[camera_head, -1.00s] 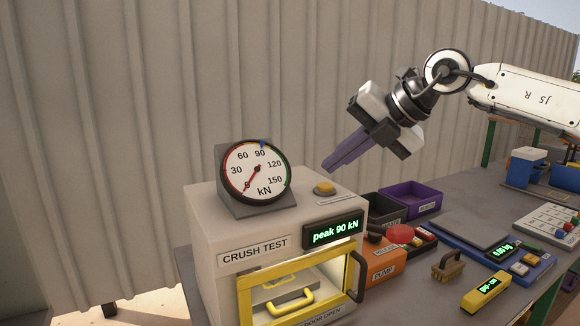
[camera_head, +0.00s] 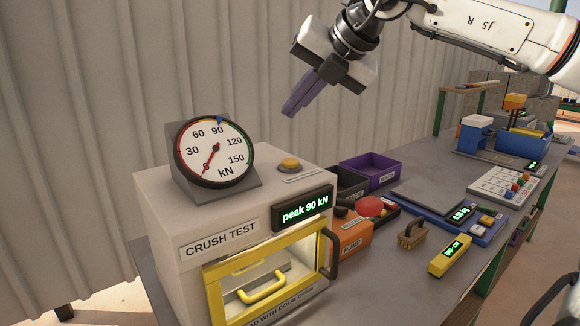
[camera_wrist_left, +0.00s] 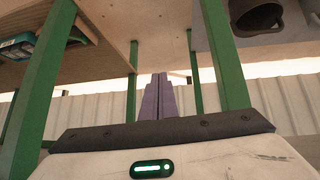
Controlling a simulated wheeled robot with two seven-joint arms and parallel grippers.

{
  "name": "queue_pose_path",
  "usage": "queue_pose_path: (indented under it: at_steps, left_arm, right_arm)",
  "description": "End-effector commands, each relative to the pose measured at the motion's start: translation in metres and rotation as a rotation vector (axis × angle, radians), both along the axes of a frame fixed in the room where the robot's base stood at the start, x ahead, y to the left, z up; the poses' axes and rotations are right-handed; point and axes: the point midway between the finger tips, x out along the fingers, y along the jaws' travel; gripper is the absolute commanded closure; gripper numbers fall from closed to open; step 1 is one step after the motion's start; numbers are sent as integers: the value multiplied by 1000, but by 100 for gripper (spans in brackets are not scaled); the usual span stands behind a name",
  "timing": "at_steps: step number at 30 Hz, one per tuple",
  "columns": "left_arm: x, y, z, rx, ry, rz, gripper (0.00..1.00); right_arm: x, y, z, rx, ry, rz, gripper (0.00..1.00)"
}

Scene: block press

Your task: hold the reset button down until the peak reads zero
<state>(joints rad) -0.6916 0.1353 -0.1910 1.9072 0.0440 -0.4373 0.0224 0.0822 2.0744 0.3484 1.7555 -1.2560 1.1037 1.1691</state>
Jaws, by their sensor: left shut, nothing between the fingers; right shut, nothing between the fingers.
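The crush test machine (camera_head: 165,215) stands on the bench with its yellow-framed door at the front. Its display (camera_head: 303,211) reads "peak 90 kN". The dial gauge (camera_head: 214,152) on top has a red needle near the low end and a blue marker near 90. A yellow round button (camera_head: 290,165) sits on the machine's top beside a small label. My right gripper (camera_head: 291,110) is shut and empty, with its purple fingers above the button and clear of it. My left gripper (camera_wrist_left: 158,80) shows only in the left wrist view, shut and empty, below the bench.
Behind are a purple bin (camera_head: 370,168) and a dark bin. A brush (camera_head: 411,236), a yellow meter (camera_head: 451,255) and a blue scale (camera_head: 485,229) lie further right.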

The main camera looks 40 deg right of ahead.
Motion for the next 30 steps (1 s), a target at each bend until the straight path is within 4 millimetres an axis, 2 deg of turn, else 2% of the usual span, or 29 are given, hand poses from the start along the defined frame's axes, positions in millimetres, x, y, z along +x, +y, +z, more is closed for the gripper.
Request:
queue_pose_path:
  at_steps: [1, 12, 17, 30]
  left_arm:
    - [0, 0, -10, 0, -1, 0, 100]
    - [7, -4, -45, 3, -13, -12, 100]
    - [11, -10, -41, -3, -24, -23, 100]
    - [11, -11, -40, -5, -22, -21, 100]
  right_arm:
    - [0, 0, -12, 1, 1, 1, 100]
    - [0, 0, -63, 0, -1, 1, 100]
    - [0, 0, -70, 0, 0, 2, 100]
    - [0, 0, -69, 1, 0, 1, 100]
